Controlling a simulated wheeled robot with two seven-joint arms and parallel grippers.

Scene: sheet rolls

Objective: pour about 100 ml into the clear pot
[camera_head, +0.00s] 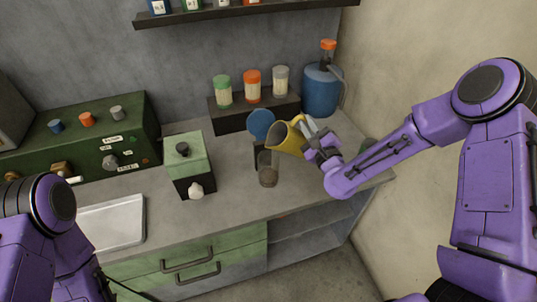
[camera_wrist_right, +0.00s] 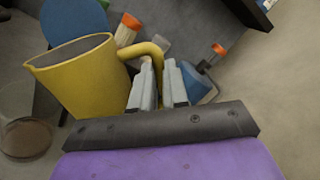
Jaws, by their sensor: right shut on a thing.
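The yellow jug (camera_head: 287,139) is held above the counter by my right gripper (camera_head: 314,143). The gripper is shut on its handle, which shows in the right wrist view (camera_wrist_right: 152,52). No stream is visible. My left gripper is out of view.
A blue disc (camera_head: 261,124) is behind the pot. A green-and-black box (camera_head: 187,160) stands left. Capped jars (camera_head: 252,86) on a dark block and a blue jug (camera_head: 320,92) stand at the back. A metal tray (camera_head: 112,222) lies front left.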

